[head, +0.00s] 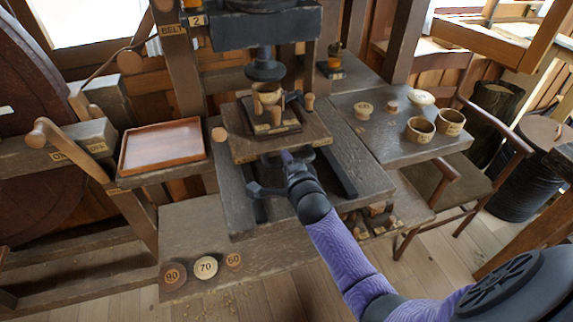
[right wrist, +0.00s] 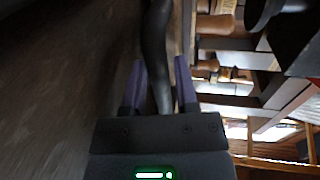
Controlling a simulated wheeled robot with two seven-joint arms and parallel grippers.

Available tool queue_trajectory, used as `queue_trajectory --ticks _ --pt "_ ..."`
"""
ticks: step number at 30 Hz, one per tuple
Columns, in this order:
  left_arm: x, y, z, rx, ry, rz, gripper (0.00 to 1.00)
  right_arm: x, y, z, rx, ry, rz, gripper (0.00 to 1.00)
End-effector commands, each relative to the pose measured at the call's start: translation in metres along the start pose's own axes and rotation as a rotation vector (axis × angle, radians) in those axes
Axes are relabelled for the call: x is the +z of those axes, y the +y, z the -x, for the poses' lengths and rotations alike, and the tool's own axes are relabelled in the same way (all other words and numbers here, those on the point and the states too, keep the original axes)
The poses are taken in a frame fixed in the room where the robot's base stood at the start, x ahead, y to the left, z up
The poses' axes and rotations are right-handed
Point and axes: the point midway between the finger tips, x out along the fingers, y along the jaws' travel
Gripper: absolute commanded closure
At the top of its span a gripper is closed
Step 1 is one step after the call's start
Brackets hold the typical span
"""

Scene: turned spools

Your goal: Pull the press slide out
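The press slide (head: 240,151) is a wooden board under the press ram (head: 265,68). It carries a dark plate with wooden pegs and a small wooden cup (head: 267,93). A dark handle bar (head: 265,190) sits at its front, and the bar also shows in the right wrist view (right wrist: 156,50). My right gripper (head: 286,158) is at the handle's right part. In the right wrist view its two purple fingers (right wrist: 160,82) lie close on both sides of the bar and appear shut on it. My left gripper is not in view.
A wooden tray (head: 162,147) stands left of the press. Round tokens (head: 206,267) marked 90, 70 and 60 lie at the front left. Cups (head: 420,129) and small pieces stand on the right bench. A chair (head: 450,185) is at the right. The dark bench before the slide is clear.

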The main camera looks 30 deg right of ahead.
Motion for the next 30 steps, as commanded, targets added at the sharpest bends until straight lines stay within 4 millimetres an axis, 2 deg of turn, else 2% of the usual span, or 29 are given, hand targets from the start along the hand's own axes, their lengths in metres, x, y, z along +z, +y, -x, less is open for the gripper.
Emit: queue_trajectory --ticks 5,10,30 --pt "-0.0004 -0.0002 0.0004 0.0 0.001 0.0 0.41 0.0001 -0.0004 0.0002 0.0 0.0 0.0 0.65" --pt "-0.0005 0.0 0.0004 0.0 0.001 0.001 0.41 0.0001 -0.0002 0.0004 0.0 0.0 0.0 1.0" --pt "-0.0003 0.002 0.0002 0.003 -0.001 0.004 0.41 0.0003 0.0003 0.0006 0.001 -0.001 0.0 1.0"
